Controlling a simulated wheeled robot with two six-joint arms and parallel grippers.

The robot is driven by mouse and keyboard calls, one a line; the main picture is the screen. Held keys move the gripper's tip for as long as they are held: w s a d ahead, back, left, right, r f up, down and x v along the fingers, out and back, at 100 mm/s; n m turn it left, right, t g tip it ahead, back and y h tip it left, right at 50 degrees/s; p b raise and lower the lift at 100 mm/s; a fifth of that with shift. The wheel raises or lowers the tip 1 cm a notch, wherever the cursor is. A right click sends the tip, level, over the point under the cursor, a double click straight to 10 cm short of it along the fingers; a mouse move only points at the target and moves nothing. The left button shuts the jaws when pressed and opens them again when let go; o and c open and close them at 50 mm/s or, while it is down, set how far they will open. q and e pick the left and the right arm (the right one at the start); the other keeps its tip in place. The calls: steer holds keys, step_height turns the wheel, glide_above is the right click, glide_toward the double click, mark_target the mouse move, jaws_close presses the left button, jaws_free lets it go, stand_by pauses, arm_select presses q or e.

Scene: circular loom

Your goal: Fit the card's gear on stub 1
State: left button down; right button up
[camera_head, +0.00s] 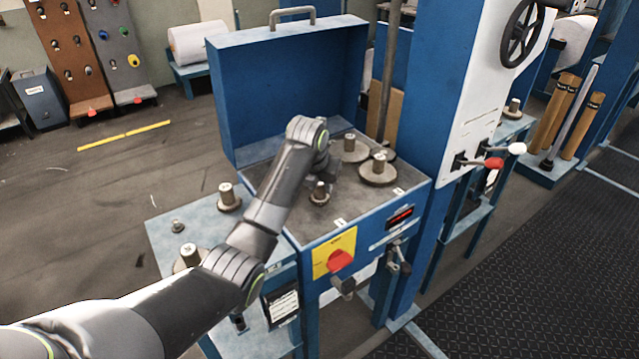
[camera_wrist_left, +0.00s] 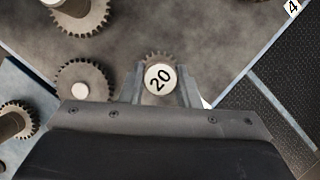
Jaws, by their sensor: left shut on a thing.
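My left gripper (camera_wrist_left: 160,90) is shut on a small toothed gear (camera_wrist_left: 158,57) with a white top marked 20, in the left wrist view. In the head view a small gear with a knob (camera_head: 319,196), seemingly this one, is over the box floor (camera_head: 290,213) near its front edge, below my left gripper (camera_head: 326,172), mostly hidden by my arm. Stub 1 cannot be made out; a white label (camera_head: 340,222) sits on the front edge nearby. Whether the gear is seated or above a stub, I cannot tell. The card (camera_head: 283,304) hangs below, its text unreadable. My right gripper is out of view.
Larger gears stand behind (camera_head: 350,150) and to the right (camera_head: 378,172). Another gear (camera_wrist_left: 82,90) lies close left of my fingers in the wrist view. The side table (camera_head: 160,222) holds gears. The raised blue lid (camera_head: 280,90) and blue column (camera_head: 450,100) border the space.

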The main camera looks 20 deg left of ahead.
arm_select(q)
steer(key=shift+f, duration=0.2)
steer(key=c, duration=1)
jaws_free()
steer(key=shift+r, duration=0.15)
steer(key=shift+p+v, duration=5)
steer(key=shift+v, duration=3.7)
steer(key=shift+s, duration=0.1)
